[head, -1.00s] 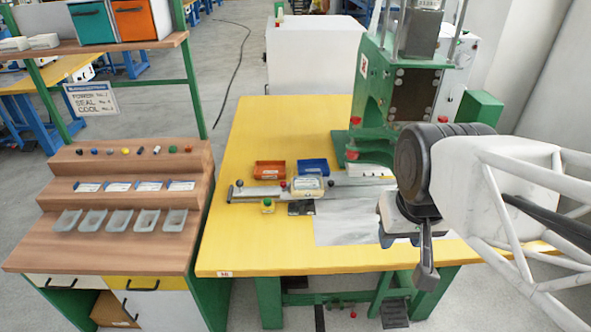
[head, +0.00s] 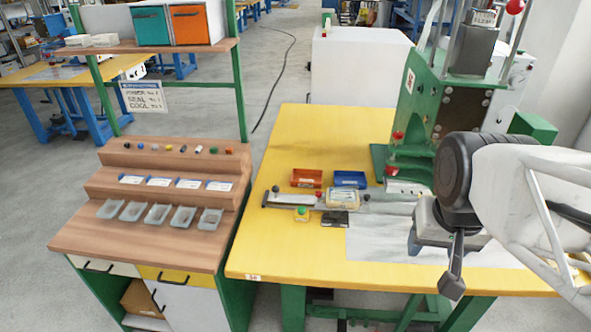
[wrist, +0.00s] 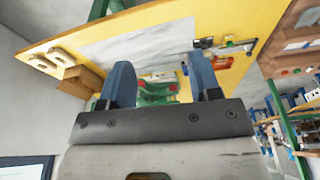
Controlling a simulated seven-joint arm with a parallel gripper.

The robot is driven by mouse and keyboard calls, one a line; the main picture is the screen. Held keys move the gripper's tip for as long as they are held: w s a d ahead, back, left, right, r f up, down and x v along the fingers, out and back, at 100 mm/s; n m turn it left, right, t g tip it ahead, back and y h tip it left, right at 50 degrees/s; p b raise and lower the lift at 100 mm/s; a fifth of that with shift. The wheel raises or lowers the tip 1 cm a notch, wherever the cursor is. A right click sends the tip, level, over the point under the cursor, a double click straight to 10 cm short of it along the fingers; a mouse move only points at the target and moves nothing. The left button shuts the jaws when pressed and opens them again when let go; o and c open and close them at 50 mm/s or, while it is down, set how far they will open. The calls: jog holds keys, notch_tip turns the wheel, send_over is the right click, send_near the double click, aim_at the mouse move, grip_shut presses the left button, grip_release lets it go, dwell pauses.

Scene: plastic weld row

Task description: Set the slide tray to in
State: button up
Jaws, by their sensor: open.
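The slide tray (head: 342,198) sits on a metal slide rail (head: 300,202) lying left to right on the yellow table. A pale, yellowish pack lies on the tray. The rail has a dark knob (head: 275,189) near its left end and runs right toward the green press (head: 418,110). My gripper (head: 453,272) is to the right of the tray, above the table's front right part, and apart from it. In the wrist view my gripper (wrist: 162,80) is open, with nothing between its two blue-grey fingers. The rail's right end is hard to make out.
A small yellow box with a green button (head: 302,213) and a dark plate (head: 334,219) lie in front. A wooden stepped rack (head: 150,225) stands left. The table's front left is clear.

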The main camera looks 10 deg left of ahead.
jog(key=w+a+m, duration=0.2)
jog(key=w+m, duration=0.1)
jog(key=w, duration=0.5)
jog(key=w+a+m, duration=0.2)
jog(key=w+a, duration=0.1)
jog(key=w, duration=0.4)
jog(key=m, duration=1.4)
send_over(276, 187)
jog(key=s, duration=0.1)
jog(key=s+f+x, duration=0.1)
jog(key=s+x, duration=0.2)
jog(key=x, duration=0.9)
jog(key=s+x, duration=0.3)
jog(key=x, duration=1)
jog(key=shift+a, duration=0.5)
jog(key=shift+f, duration=0.1)
jog(key=shift+x, duration=3.9)
jog(key=shift+s, duration=0.1)
jog(key=shift+d, duration=0.1)
grip_shut()
